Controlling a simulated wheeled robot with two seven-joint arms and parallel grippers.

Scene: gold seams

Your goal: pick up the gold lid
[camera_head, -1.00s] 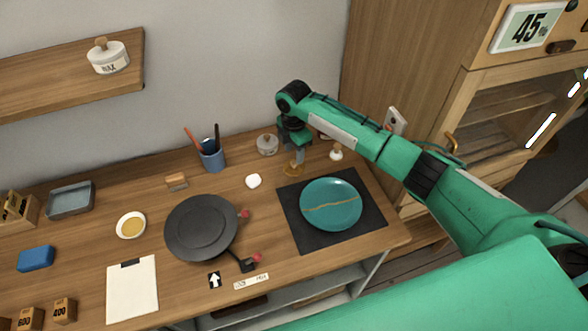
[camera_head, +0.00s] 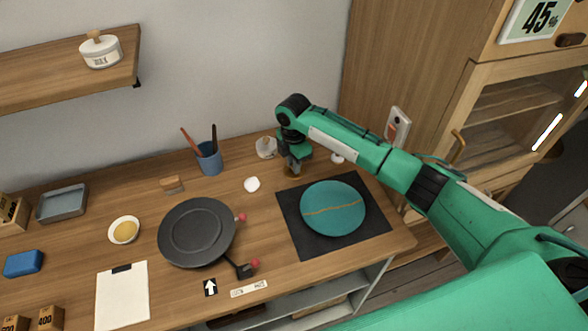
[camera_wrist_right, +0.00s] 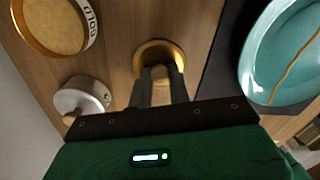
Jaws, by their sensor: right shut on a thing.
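The gold lid (camera_wrist_right: 174,52) is a round gold disc with a small knob. In the right wrist view its knob sits between the two fingers of my right gripper (camera_wrist_right: 162,78). In the head view my right gripper (camera_head: 292,168) points down at the back of the workbench, shut on the lid, which is mostly hidden under the fingers. The lid appears to be at the tabletop; I cannot tell any gap beneath it. An open round jar marked GOLD (camera_wrist_right: 52,28) with a gold inside stands at the upper left of the wrist view. My left gripper is out of view.
A teal plate with a gold seam (camera_head: 333,208) lies on a dark mat (camera_head: 290,222) right of the lid. A blue cup of tools (camera_head: 209,160) and a dark round pan-like disc (camera_head: 197,232) are farther left.

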